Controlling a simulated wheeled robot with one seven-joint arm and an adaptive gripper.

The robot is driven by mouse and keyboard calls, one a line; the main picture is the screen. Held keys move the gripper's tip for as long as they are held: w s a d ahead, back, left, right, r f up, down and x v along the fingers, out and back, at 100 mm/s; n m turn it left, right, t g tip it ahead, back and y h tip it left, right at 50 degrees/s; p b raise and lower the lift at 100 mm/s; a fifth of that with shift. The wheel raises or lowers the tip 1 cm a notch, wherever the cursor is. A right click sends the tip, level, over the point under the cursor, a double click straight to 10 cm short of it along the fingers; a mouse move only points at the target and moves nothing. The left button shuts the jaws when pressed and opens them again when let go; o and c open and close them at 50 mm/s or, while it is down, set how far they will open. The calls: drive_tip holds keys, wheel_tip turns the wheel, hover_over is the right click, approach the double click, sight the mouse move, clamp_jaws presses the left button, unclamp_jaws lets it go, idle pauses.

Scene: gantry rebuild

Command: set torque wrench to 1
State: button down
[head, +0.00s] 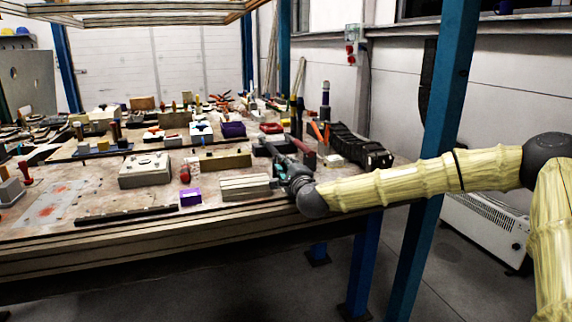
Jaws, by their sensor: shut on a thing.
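My arm reaches in from the right, and my gripper (274,157) is low over the front right of the workbench (110,225). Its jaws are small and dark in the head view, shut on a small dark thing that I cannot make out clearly. I cannot pick out the torque wrench for certain among the dark tools around my gripper, nor read any scale or setting. My wrist and gripper hide part of the bench there.
A ribbed black object (358,148) lies right of my gripper. A grey block (245,186) and a purple block (190,197) sit to its left, with a light grey box (145,170) farther left. Tools crowd the bench behind.

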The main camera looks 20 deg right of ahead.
drive_tip(key=n+p, duration=0.1)
drive_tip(key=n, duration=0.4)
drive_tip(key=shift+r+n+p, duration=0.1)
drive_tip(key=shift+n+p, duration=0.25)
drive_tip(key=shift+n, duration=0.05)
drive_tip(key=n, duration=0.3)
drive_tip(key=shift+p, duration=0.4)
drive_tip(key=shift+n, duration=0.7)
drive_tip(key=shift+f, duration=0.2)
drive_tip(key=shift+s, duration=0.1)
drive_tip(key=c, duration=1.3)
unclamp_jaws()
drive_tip(key=shift+d+f, duration=0.1)
drive_tip(key=shift+d, duration=0.05)
drive_tip(key=s, duration=1.2)
drive_tip(key=shift+d, duration=0.15)
